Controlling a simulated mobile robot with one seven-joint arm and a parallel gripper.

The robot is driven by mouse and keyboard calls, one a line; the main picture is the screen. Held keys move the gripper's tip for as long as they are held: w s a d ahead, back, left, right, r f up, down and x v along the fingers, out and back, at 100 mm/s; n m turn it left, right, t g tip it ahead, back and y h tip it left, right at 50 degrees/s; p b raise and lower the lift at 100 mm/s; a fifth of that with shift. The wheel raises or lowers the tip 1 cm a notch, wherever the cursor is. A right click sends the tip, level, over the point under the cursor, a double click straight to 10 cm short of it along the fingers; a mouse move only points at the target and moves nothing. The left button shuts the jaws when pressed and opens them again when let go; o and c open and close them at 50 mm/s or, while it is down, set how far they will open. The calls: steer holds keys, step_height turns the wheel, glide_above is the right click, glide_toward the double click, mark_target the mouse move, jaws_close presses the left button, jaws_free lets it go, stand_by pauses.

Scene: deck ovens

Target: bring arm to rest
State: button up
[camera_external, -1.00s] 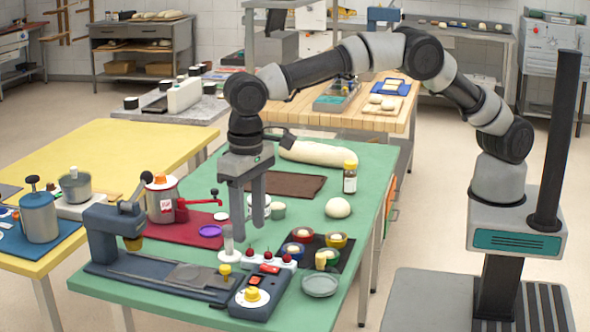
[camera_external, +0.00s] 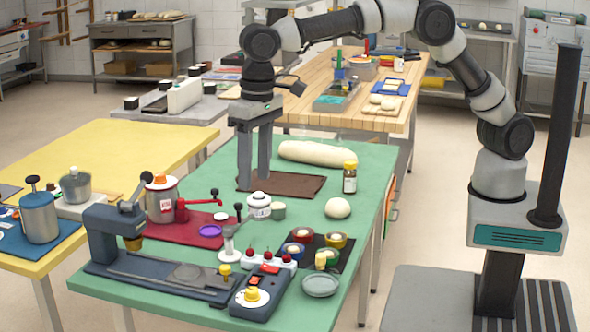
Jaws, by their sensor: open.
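My arm reaches from its base at the right, arched high over the right side of the green table (camera_external: 300,214). My gripper (camera_external: 254,186) points down over the brown mat (camera_external: 301,186) near the back of the green table. Its two fingers are apart with nothing between them. In this view the fingertips overlap the left part of the mat; I cannot tell their exact height above it.
A long dough roll (camera_external: 318,152) lies just behind the mat. A press-like device (camera_external: 101,240) and a button box (camera_external: 257,298) occupy the front.

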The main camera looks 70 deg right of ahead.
steer(key=s+d+r+t+p, duration=0.1)
steer(key=s+d+r, duration=0.2)
steer(key=d+r, duration=0.3)
steer(key=s+d+r+n+t+p, duration=0.1)
steer(key=s+d+r, duration=0.25)
steer(key=d, duration=0.55)
steer(key=s+d+r+t+p, duration=0.1)
steer(key=s+d+r, duration=0.2)
steer(key=d+r, duration=0.35)
steer(key=s+d+f+t+p, duration=0.1)
steer(key=s+d, duration=0.5)
steer(key=s, duration=0.2)
steer(key=s+d+f+n+t+p, duration=0.1)
steer(key=s+d+f, duration=0.1)
steer(key=s+d, duration=0.4)
steer(key=shift+s+p, duration=0.35)
steer(key=shift+s, duration=0.9)
steer(key=shift+d+f, duration=0.1)
step_height(320, 180, down, 28)
steer(key=b, duration=2.8)
steer(key=shift+f, duration=0.25)
